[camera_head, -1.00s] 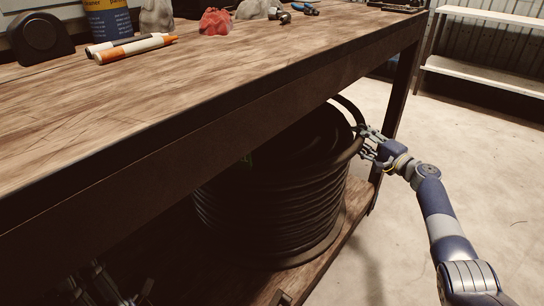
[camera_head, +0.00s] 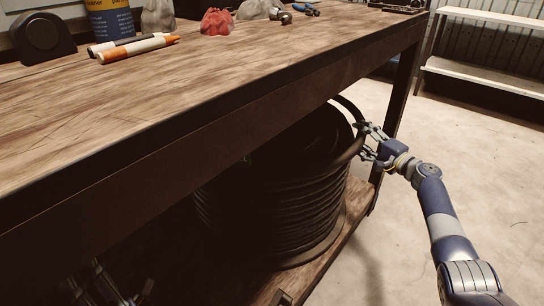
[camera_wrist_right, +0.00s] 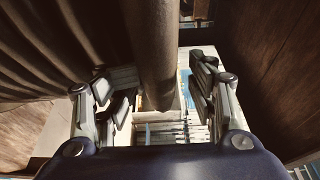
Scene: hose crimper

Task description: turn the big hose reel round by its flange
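The big hose reel (camera_head: 280,205), wound with dark hose, stands upright on the lower shelf under the workbench. Its upper flange (camera_head: 353,151) sticks out a little past the bench's front edge; the bench top hides the far part. My right gripper (camera_head: 363,141) is at the flange's right side, with its fingers spread. In the right wrist view, the round rim (camera_wrist_right: 155,50) runs between the two fingers of the right gripper (camera_wrist_right: 162,100), and a gap shows beside it. Dark jointed parts at the lower left, probably my left gripper (camera_head: 100,288), are too dim to judge.
The workbench (camera_head: 200,110) overhangs the reel closely. Its leg (camera_head: 402,95) stands just behind my right gripper. The lower shelf (camera_head: 325,255) carries the reel. Markers (camera_head: 135,47) and a red lump (camera_head: 217,21) lie on top. The floor at right is clear.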

